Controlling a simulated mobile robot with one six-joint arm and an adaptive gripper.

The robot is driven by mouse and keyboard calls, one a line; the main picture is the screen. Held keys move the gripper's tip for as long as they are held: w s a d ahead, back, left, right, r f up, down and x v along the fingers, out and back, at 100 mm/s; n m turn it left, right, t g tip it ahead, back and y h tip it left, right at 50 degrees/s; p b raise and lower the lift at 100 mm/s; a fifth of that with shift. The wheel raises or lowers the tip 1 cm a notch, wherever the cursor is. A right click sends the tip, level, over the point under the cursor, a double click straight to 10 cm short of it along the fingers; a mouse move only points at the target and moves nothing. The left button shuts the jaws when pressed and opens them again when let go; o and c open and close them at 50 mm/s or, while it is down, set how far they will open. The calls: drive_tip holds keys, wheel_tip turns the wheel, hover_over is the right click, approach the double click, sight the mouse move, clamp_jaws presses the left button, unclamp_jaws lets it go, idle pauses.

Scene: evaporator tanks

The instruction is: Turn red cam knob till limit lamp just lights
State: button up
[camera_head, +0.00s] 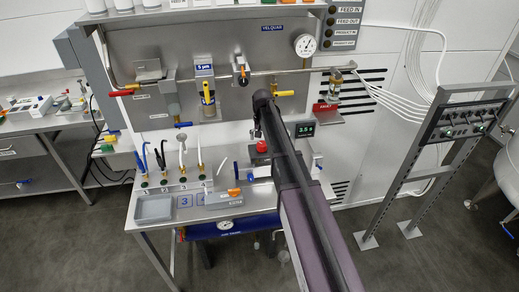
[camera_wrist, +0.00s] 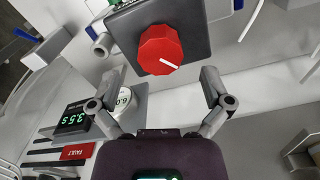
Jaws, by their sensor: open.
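The red cam knob (camera_wrist: 160,48) is a faceted red knob with a white pointer line, on a dark grey box (camera_wrist: 190,25) in the upper middle of the wrist view. It also shows small in the head view (camera_head: 262,146), beside my arm. My gripper (camera_wrist: 160,76) is open and empty. Its two fingers are spread left and right, just below the knob in the wrist picture, and do not appear to touch it. I cannot pick out the limit lamp clearly; a bit of green shows at the wrist view's top edge.
A display reading 3.5 (camera_head: 305,129) stands right of the arm. A red FAULT sign (camera_head: 325,107) is behind it. A grey tray (camera_head: 154,208) and several coloured-handled tools stand on the bench left. A pressure gauge (camera_head: 305,45) hangs on the panel above.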

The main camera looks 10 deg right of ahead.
sight(262, 143)
drive_tip(key=shift+f+b, duration=1.35)
drive_tip(key=shift+f, duration=0.25)
drive_tip(key=c, duration=1.1)
